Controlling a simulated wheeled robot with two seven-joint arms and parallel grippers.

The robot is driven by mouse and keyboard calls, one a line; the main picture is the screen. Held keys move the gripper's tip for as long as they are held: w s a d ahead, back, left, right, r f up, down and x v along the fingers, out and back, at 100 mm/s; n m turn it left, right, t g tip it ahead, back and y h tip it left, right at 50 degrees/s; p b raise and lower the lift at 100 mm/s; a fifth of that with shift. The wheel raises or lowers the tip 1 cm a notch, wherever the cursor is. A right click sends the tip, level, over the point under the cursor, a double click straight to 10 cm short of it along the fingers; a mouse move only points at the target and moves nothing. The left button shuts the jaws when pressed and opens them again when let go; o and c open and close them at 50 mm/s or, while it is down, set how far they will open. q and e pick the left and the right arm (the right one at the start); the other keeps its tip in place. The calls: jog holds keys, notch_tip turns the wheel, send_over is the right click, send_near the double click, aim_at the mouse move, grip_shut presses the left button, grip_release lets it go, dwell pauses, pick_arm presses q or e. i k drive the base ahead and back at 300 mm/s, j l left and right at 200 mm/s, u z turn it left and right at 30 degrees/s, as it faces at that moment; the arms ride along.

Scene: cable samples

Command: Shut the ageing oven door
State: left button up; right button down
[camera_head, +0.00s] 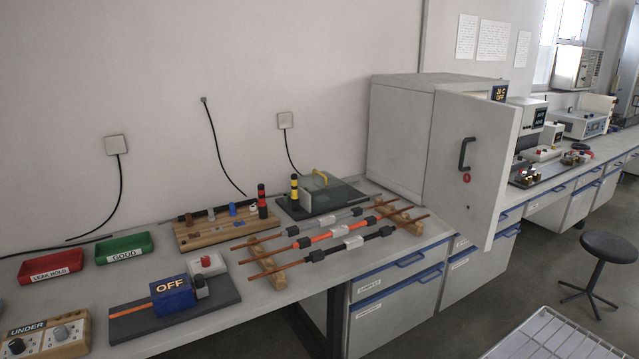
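The ageing oven (398,135) is a pale grey box on the bench against the wall, right of centre. Its door (482,200) stands open, swung out over the bench's front edge towards me. A dark handle (465,153) and a small red round part (467,177) are on the door face that I see. The door hides the oven's opening and inside. Neither of my grippers is in view.
Cable samples on a wooden rack (264,261) lie left of the oven. A green tray (124,248), a red tray (50,266) and a blue OFF box (172,296) stand further left.

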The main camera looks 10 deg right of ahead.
aim_at(473, 140)
jog(key=i+j+z, duration=0.1)
jog(key=i+z, duration=0.15)
jog(key=z, duration=0.2)
jog(key=i+j+z, duration=0.15)
jog(key=z, duration=0.25)
jog(key=i+j+z, duration=0.25)
jog(key=z, duration=0.2)
jog(key=i+j+z, duration=0.1)
jog(key=i+j, duration=0.25)
jog(key=j, duration=0.25)
jog(key=z, duration=0.05)
